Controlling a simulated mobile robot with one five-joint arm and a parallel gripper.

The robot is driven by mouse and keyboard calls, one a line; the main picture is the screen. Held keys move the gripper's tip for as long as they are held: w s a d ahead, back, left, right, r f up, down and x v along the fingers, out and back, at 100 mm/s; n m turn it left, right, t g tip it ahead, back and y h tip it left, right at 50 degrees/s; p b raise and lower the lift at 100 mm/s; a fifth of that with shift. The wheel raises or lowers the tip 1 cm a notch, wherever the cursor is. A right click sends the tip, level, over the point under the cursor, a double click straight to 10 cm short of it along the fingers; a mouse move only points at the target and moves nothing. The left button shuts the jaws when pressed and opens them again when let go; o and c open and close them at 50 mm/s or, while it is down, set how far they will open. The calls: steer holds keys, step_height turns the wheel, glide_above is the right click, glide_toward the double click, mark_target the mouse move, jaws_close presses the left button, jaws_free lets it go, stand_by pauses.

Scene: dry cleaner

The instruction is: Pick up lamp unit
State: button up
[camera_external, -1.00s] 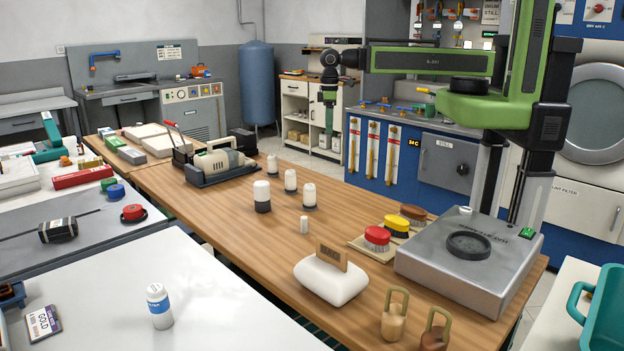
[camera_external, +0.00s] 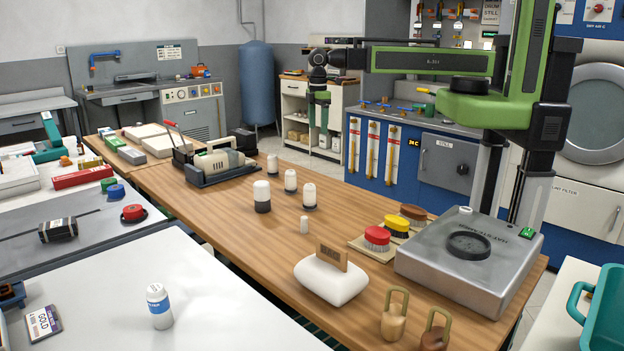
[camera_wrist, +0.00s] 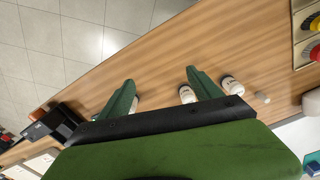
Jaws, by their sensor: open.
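Nothing is plainly marked as the lamp unit, and I cannot tell which object it is. One candidate is the beige device with a handle (camera_external: 220,160), lying in a dark tray at the far left end of the wooden table. My gripper (camera_external: 318,122) hangs fingers down beyond the table's far edge, open and empty. In the wrist view its spread fingers (camera_wrist: 160,78) frame bare wood, with white cylinders (camera_wrist: 187,94) (camera_wrist: 232,86) near the right finger.
A grey machine (camera_external: 455,270) fills the right end. Bare wood (camera_external: 225,215) lies left of the cylinders.

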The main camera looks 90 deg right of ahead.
steer(key=w+a+n, duration=0.3)
steer(key=w+n, duration=0.1)
steer(key=w, duration=0.4)
steer(key=n, duration=0.7)
glide_above(262, 194)
steer(key=d, duration=0.3)
steer(key=f+b, duration=1.7)
steer(key=shift+w+a+f+b, duration=0.2)
steer(key=shift+f+b, duration=0.15)
steer(key=shift+f, duration=0.05)
steer(key=shift+r, duration=0.15)
steer(key=c, duration=1.5)
steer(key=shift+c, duration=0.2)
steer(key=shift+r+p, duration=0.15)
steer(key=shift+p, duration=0.15)
